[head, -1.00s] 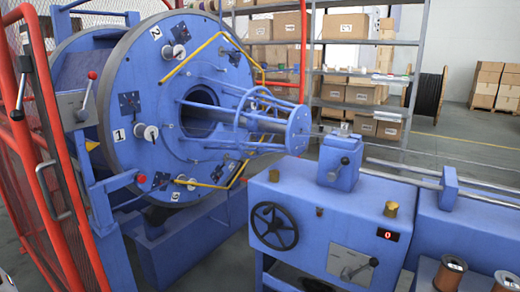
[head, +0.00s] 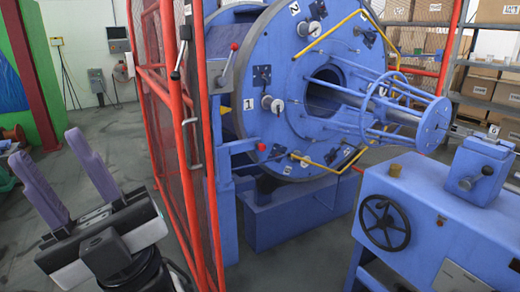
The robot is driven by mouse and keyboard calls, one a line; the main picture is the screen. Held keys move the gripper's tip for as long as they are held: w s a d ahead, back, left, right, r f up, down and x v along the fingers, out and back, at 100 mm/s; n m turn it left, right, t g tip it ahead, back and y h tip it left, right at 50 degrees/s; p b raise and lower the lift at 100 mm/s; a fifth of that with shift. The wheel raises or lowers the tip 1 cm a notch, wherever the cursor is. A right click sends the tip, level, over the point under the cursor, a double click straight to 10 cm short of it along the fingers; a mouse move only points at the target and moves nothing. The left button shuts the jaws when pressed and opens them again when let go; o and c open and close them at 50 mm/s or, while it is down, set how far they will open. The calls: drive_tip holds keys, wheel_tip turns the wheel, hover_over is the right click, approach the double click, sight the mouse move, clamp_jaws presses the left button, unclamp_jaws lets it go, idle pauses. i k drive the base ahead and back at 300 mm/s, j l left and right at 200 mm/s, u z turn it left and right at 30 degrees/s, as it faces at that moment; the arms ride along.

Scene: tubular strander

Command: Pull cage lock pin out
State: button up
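The blue cage drum (head: 285,85) stands behind the red mesh guard at centre right. A red-knobbed handle (head: 234,47) rises from a grey bracket (head: 219,78) at the drum's left edge. It may be the cage lock pin, but I cannot tell for sure; its lower end is hidden in the bracket. My gripper (head: 48,146) is at the lower left with its two purple fingers apart, pointing up. It is empty and well away from the handle, on the other side of the guard.
The red mesh guard (head: 160,95) stands between my gripper and the drum, with a black-knobbed lever (head: 182,58) on its post. A blue cabinet with a black handwheel (head: 384,222) is at the lower right. Open floor (head: 110,115) lies at left.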

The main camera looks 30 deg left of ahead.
sight(261, 147)
drive_tip(key=i+j, duration=0.15)
drive_tip(key=i, duration=0.25)
drive_tip(key=i+j+u, duration=0.15)
drive_tip(key=i, duration=0.25)
drive_tip(key=i+j, duration=0.35)
drive_tip(key=j, duration=0.2)
